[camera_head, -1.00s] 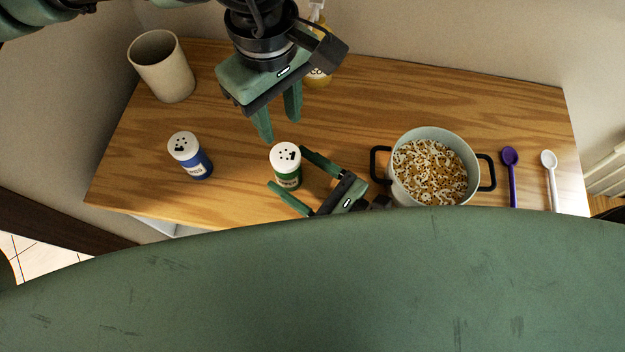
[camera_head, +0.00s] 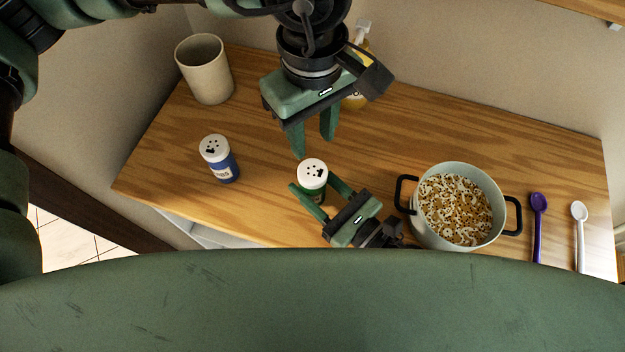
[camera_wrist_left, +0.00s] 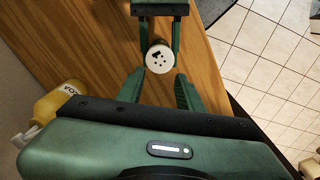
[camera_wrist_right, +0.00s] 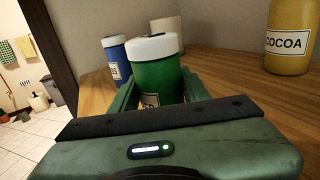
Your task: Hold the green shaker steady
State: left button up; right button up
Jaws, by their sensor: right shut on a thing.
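The green shaker (camera_head: 313,178), with a white holed lid, stands upright on the wooden counter. Its green body (camera_wrist_right: 157,80) fills the middle of the right wrist view, and its white lid (camera_wrist_left: 159,58) shows from above in the left wrist view. My right gripper (camera_head: 313,184) is shut on it, one finger on each side; its lower part is partly hidden by the fingers. My left gripper (camera_head: 313,148) is open and empty, pointing down above and just behind the shaker's lid, apart from it as far as I can tell.
A blue shaker (camera_head: 220,163) stands to the left, with a beige cup (camera_head: 204,70) behind it. A pot (camera_head: 456,205) of pasta-like pieces is at right, beside a purple spoon (camera_head: 538,220) and a white spoon (camera_head: 579,230). A yellow cocoa bottle (camera_wrist_right: 288,35) stands at the back.

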aim_at(312, 169)
pick_arm(q)
jog(key=o, duration=0.7)
jog(key=shift+o, duration=0.2)
jog(key=w+a+n+g+h, duration=0.1)
jog(key=w+n+g, duration=0.1)
jog(key=n, duration=1.5)
jog(key=w+a+n+g+h, duration=0.1)
jog(key=w+n+g, duration=0.15)
jog(key=n, duration=1.45)
jog(key=shift+t, duration=0.25)
jog(key=x, duration=1)
jog(key=shift+s+f, duration=0.15)
jog(key=shift+f, duration=0.1)
